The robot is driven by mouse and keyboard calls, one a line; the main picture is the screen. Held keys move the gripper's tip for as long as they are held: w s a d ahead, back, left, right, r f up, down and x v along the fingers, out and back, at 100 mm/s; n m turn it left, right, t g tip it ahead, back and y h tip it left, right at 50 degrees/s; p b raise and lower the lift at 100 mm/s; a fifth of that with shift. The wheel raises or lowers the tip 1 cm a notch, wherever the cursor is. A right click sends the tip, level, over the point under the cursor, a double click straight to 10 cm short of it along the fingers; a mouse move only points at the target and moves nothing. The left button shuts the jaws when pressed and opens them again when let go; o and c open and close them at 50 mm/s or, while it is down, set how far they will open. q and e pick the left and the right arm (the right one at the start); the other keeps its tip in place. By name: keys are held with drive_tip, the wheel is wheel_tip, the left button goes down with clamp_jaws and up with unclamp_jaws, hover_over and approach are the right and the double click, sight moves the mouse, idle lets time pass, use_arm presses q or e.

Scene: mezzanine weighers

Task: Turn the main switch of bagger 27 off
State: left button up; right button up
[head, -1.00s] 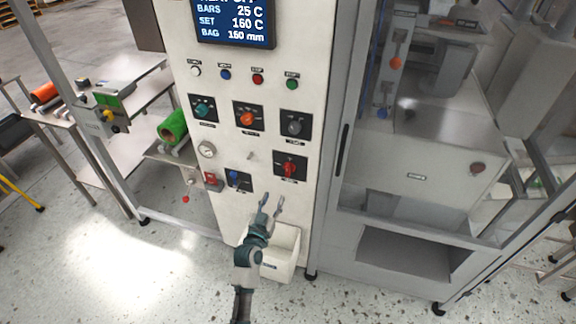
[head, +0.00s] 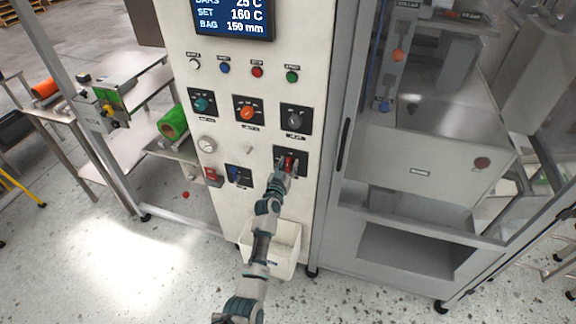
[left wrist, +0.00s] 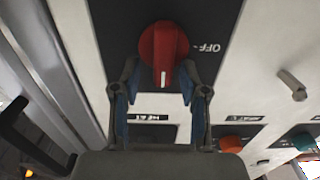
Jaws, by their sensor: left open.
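The red main switch (head: 289,161) sits on a black plate at the lower right of the bagger's white panel. In the left wrist view the red knob (left wrist: 163,52) is large, with its white mark pointing down the picture and an OFF label (left wrist: 208,47) to its right. My left gripper (head: 285,170) is at the switch and partly covers it in the head view. In the left wrist view my left gripper (left wrist: 161,80) is open, with one finger on each side of the knob's lower part. I cannot tell whether the fingers touch it. My right gripper is out of view.
A red switch (head: 212,174) is at the panel's left edge. A white bin (head: 284,238) hangs below. The glazed machine frame (head: 336,190) stands to the right.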

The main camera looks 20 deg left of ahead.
use_arm(q)
drive_tip(key=shift+c, duration=0.7)
drive_tip(key=c, duration=0.4)
drive_tip(key=shift+a, duration=0.1)
clamp_jaws()
drive_tip(key=shift+a, duration=0.1)
